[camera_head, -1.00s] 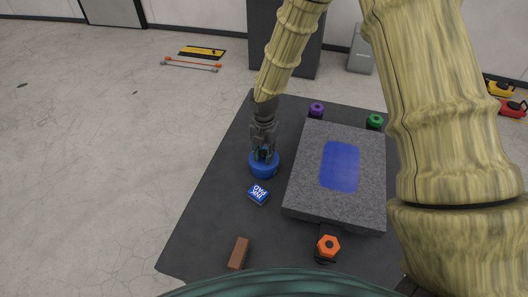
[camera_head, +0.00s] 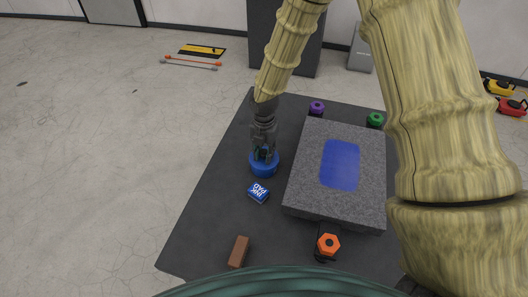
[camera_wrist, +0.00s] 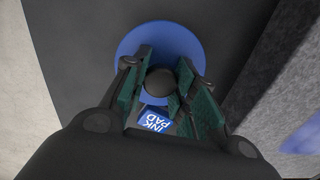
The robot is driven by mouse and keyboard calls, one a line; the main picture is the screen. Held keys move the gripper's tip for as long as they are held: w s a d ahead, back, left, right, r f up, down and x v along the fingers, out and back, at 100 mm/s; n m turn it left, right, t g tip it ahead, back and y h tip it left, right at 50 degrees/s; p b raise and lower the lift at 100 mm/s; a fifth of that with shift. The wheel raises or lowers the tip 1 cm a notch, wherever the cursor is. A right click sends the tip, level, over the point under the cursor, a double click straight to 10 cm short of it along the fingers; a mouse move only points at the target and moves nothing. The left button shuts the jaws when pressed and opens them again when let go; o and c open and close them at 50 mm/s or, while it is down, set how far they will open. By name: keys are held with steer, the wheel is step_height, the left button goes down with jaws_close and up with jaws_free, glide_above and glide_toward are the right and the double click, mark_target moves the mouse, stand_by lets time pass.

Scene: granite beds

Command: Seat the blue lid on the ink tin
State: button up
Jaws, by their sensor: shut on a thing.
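The round blue lid (camera_head: 264,170) is at the left-middle of the dark table. In the wrist view the blue lid (camera_wrist: 160,36) is a wide disc with a dark round knob (camera_wrist: 160,82) in its middle. My gripper (camera_head: 264,153) points down over the lid, and in the wrist view its green-lined fingers (camera_wrist: 160,88) are shut on the knob from both sides. The ink tin cannot be told apart from the lid; anything under the lid is hidden. Whether the lid sits level on a tin cannot be told.
A blue ink pad block (camera_head: 258,192) lies just in front of the lid. A grey granite slab (camera_head: 300,200) with a blue patch (camera_head: 340,165) stands close on the right. Purple (camera_head: 317,107), green (camera_head: 375,120) and orange (camera_head: 328,245) knobs surround it. A brown block (camera_head: 238,252) lies near the front edge.

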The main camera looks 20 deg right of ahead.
steer(key=shift+f, duration=0.4)
stand_by(0.4)
steer(key=o, duration=1)
step_height(320, 180, up, 12)
stand_by(0.7)
